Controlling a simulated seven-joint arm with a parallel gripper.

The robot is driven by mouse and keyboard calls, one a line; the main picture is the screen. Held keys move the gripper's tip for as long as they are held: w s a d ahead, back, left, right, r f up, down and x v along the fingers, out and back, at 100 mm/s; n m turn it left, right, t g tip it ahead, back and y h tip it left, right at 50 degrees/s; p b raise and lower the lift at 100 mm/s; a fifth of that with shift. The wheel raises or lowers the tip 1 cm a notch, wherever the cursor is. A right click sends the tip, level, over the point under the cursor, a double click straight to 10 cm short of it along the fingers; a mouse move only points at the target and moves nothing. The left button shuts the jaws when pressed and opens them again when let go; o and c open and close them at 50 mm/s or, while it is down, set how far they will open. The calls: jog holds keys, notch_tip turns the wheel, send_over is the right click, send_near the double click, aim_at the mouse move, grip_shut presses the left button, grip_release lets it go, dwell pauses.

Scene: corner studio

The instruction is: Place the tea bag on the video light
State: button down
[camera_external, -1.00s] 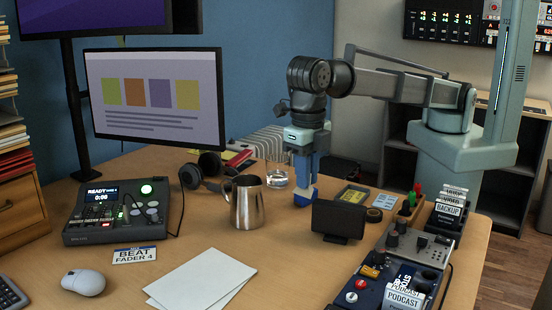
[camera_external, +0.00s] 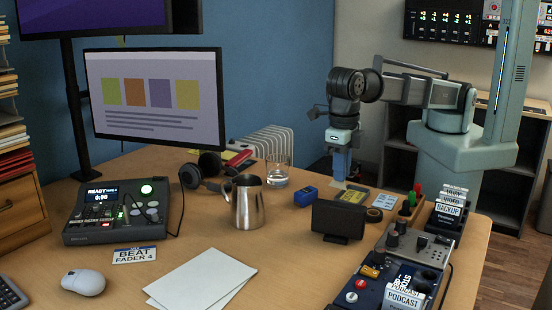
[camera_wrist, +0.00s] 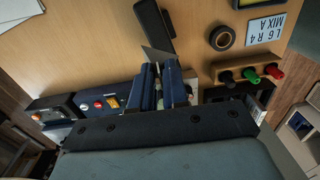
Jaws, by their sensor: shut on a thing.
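My gripper (camera_external: 339,176) points down over the back right of the desk, behind a dark upright panel that looks like the video light (camera_external: 338,221). A small pale flat piece, apparently the tea bag (camera_external: 338,186), shows at my fingertips. In the wrist view my fingers (camera_wrist: 160,75) are close together, and a thin grey flap of the tea bag (camera_wrist: 157,54) sticks out beyond them. The dark panel (camera_wrist: 153,20) shows just past it, seen from above. The tea bag appears apart from the panel. Its part between my fingers is hidden.
A blue box (camera_external: 306,196) stands left of my gripper, with a glass (camera_external: 277,174) behind and a metal jug (camera_external: 247,203) further left. A tape roll (camera_external: 373,215) and control boxes (camera_external: 385,276) lie to the right. The desk around the white paper (camera_external: 201,279) is mostly clear.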

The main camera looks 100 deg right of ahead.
aim_at(338, 187)
jog(key=shift+f, duration=2.65)
jog(key=c, duration=1.1)
grip_release()
jog(key=r, duration=1.2)
jog(key=shift+w+a, duration=0.15)
jog(key=shift+a, duration=0.05)
